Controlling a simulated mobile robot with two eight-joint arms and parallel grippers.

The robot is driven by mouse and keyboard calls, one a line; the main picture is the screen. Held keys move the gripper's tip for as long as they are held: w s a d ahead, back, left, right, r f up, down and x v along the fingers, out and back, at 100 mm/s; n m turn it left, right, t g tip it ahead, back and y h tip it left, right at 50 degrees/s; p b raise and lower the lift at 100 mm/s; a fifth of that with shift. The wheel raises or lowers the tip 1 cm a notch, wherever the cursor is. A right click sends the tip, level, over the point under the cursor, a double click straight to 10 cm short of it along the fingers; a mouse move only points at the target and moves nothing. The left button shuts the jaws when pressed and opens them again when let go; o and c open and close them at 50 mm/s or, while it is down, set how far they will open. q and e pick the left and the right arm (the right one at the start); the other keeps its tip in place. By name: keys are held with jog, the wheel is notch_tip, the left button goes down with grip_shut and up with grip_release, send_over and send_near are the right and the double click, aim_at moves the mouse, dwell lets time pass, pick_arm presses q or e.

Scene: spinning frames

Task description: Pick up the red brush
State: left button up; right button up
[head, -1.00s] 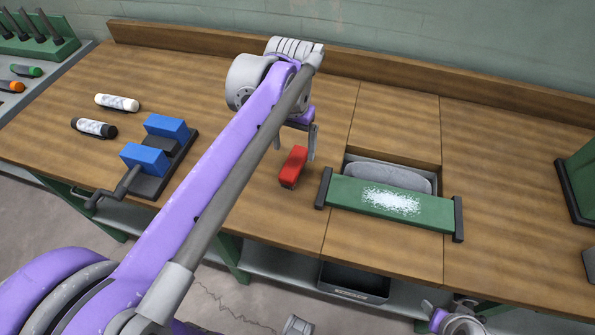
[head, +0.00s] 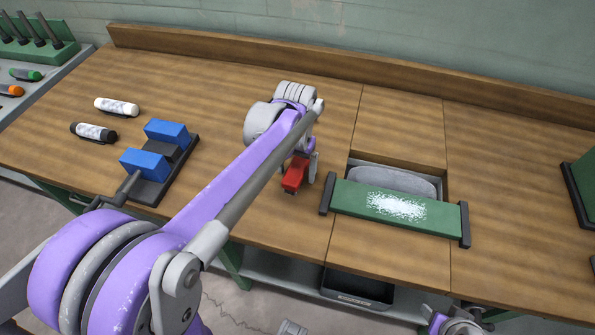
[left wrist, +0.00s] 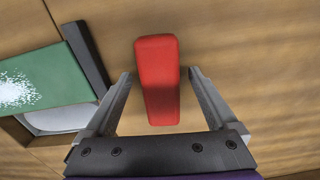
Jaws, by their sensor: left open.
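The red brush (head: 294,174) lies on the wooden workbench, left of the green board, partly hidden by my left arm in the head view. In the left wrist view the red brush (left wrist: 158,78) lies lengthwise between the two fingers of my left gripper (left wrist: 160,85). The gripper is open, with a gap on each side of the brush. In the head view my left gripper (head: 308,168) is low over the brush, one finger showing at its right. A part of my right arm shows at the bottom right edge, but its fingers cannot be made out.
A green board (head: 396,206) with white specks spans a recess holding a grey tray (head: 392,180), close right of the brush. A blue-jawed vise (head: 150,165), a white bottle (head: 116,107) and a black bottle (head: 93,132) are at the left.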

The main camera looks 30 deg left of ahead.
aim_at(297, 169)
pick_arm(q)
grip_shut()
dwell(0.5)
notch_tip(297, 169, up, 10)
jog(key=shift+f+p, duration=0.1)
jog(key=shift+p, duration=0.3)
jog(key=c, duration=0.8)
grip_release()
jog(key=c, duration=0.5)
